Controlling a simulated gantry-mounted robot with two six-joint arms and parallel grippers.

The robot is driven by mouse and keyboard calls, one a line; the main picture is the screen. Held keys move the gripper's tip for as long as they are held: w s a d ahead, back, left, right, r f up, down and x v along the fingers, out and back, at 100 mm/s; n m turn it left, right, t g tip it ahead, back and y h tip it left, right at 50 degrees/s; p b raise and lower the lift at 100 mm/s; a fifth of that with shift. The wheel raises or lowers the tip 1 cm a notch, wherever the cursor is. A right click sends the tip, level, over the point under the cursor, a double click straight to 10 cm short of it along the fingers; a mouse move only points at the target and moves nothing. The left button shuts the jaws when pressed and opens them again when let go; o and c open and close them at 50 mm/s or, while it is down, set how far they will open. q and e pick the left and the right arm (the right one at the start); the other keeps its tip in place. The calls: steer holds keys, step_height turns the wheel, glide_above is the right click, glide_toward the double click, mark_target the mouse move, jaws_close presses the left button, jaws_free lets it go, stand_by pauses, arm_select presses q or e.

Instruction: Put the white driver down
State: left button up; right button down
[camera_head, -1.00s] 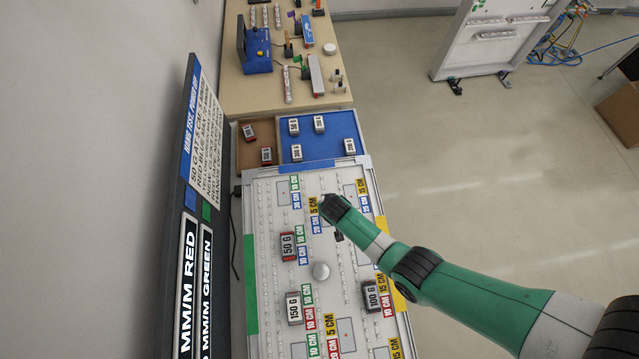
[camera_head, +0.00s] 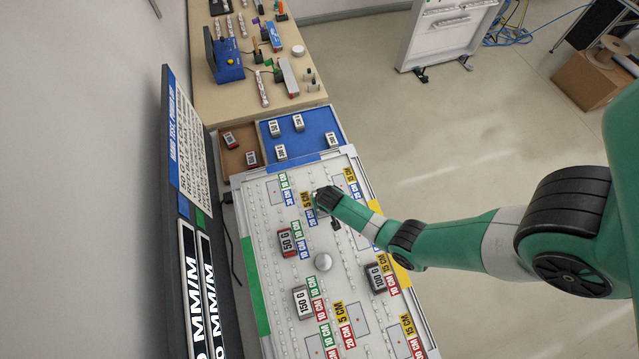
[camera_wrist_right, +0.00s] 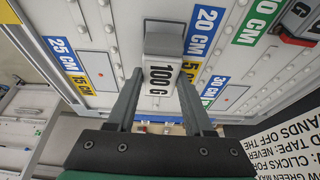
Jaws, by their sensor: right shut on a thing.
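My right arm enters from the right in the head view, and its gripper (camera_head: 322,200) is over the far middle part of the white board (camera_head: 262,215). Its fingertips are mostly hidden there by my wrist. In the right wrist view the gripper (camera_wrist_right: 163,95) has its two fingers on either side of a small white and grey block marked 100 G (camera_wrist_right: 160,76). The block is against or close to the board; which cannot be told. I see no white driver in this gripper. Slim white tools (camera_head: 262,88) lie on the wooden bench; whether one is the driver is unclear. My left gripper is out of view.
More weight blocks stand on the board, marked 50 G (camera_head: 286,243), 150 G (camera_head: 303,302) and 100 G (camera_head: 377,278). A white knob (camera_head: 323,262) stands among them. A blue tray (camera_head: 318,137) with several blocks adjoins the wooden bench (camera_head: 215,105). A dark sign panel (camera_head: 185,150) stands left.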

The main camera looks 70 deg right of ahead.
steer(key=shift+f+b, duration=0.3)
steer(key=shift+f, duration=0.1)
